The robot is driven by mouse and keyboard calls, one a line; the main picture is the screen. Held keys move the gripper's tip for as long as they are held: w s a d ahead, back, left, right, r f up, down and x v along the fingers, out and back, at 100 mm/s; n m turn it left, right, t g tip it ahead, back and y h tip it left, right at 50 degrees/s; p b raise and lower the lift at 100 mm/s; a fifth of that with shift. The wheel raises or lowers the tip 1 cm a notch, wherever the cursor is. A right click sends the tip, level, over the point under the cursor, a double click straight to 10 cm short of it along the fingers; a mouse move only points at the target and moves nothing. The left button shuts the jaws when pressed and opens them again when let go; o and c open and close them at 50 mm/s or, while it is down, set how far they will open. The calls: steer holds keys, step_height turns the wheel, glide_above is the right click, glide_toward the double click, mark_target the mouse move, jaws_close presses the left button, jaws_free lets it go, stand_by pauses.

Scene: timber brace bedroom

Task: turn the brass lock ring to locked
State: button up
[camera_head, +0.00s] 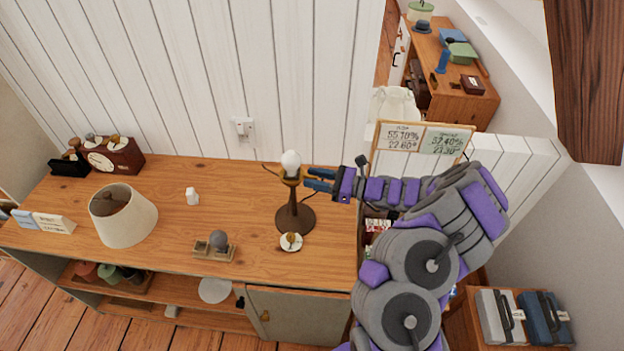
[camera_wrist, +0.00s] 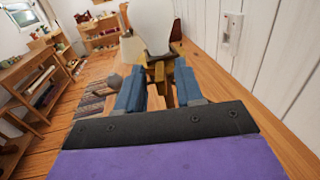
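The lamp (camera_head: 294,215) stands upright on the wooden top with a dark base and stem and a white bulb (camera_head: 291,160). The brass lock ring (camera_head: 291,178) sits just under the bulb; brass parts (camera_wrist: 160,75) also show ahead of my fingers in the wrist view. My gripper (camera_head: 306,179) comes from the right at the ring's height. Its two blue fingers (camera_wrist: 160,88) are apart, with the brass parts seen between and beyond their tips. I cannot tell whether a finger touches the ring. The ring's lock marks are too small to read.
The wooden top (camera_head: 165,215) also holds a cream lampshade (camera_head: 124,218), a small tray (camera_head: 212,252) with a grey ball, a small white item (camera_head: 192,196) and a round dish (camera_head: 291,243). A white plank wall with an outlet (camera_head: 243,127) stands close behind.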

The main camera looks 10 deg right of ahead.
steer(key=shift+w+a, duration=0.25)
steer(key=shift+w, duration=0.05)
steer(key=shift+a, duration=0.15)
jaws_close()
stand_by(0.4)
